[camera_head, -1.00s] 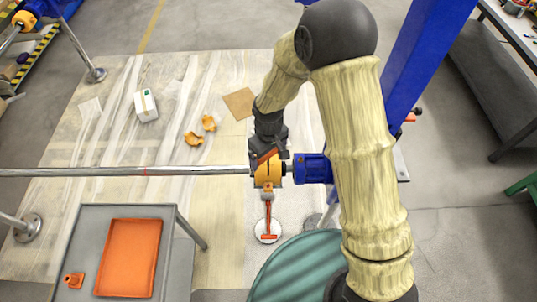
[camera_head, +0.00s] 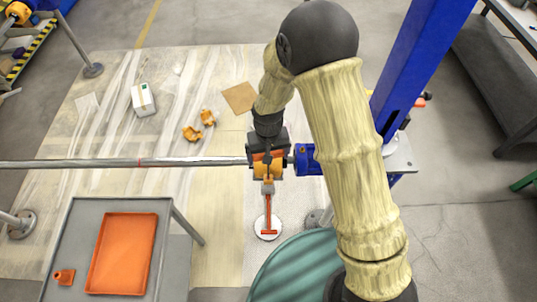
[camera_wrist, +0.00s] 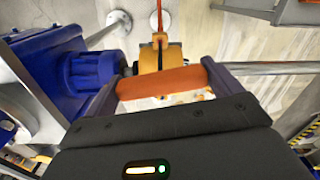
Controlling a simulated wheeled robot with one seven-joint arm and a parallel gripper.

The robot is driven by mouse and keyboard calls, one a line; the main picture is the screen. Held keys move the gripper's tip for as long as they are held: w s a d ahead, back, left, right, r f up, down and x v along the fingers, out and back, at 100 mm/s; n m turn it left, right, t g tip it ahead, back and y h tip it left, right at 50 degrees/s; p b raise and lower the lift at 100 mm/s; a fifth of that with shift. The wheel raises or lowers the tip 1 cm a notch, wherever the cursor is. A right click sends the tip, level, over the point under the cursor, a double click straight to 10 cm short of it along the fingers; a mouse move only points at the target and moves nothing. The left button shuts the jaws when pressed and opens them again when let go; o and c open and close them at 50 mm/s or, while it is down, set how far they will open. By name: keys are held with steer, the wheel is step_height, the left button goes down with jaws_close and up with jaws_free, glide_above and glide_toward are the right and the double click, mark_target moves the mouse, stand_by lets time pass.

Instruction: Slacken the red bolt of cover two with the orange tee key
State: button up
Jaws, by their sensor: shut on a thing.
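My gripper (camera_head: 267,152) is above the yellow-orange cover (camera_head: 268,171) at the shaft's end, beside the blue motor. In the wrist view, my gripper (camera_wrist: 160,85) is shut on a thick orange bar, the handle of the orange tee key (camera_wrist: 165,82), which spans between the two fingers. The yellow cover (camera_wrist: 161,56) shows just beyond the bar. The key's lower end is hidden, so I cannot tell whether it touches a bolt. No red bolt can be made out, and no number shows on the cover.
A steel shaft (camera_head: 120,162) runs left from the cover; the blue motor (camera_head: 307,159) is right. An orange screw jack (camera_head: 268,212) stands below the cover on a white disc. A grey table with an orange tray (camera_head: 122,255) stands front left. Orange shell pieces (camera_head: 193,133) lie on the floor sheet.

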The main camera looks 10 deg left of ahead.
steer(key=shift+m, duration=1.1)
steer(key=shift+f+b, duration=0.3)
steer(key=shift+f, duration=0.15)
steer(key=n, duration=0.6)
steer(key=shift+r, duration=0.1)
stand_by(0.7)
steer(key=shift+r, duration=0.35)
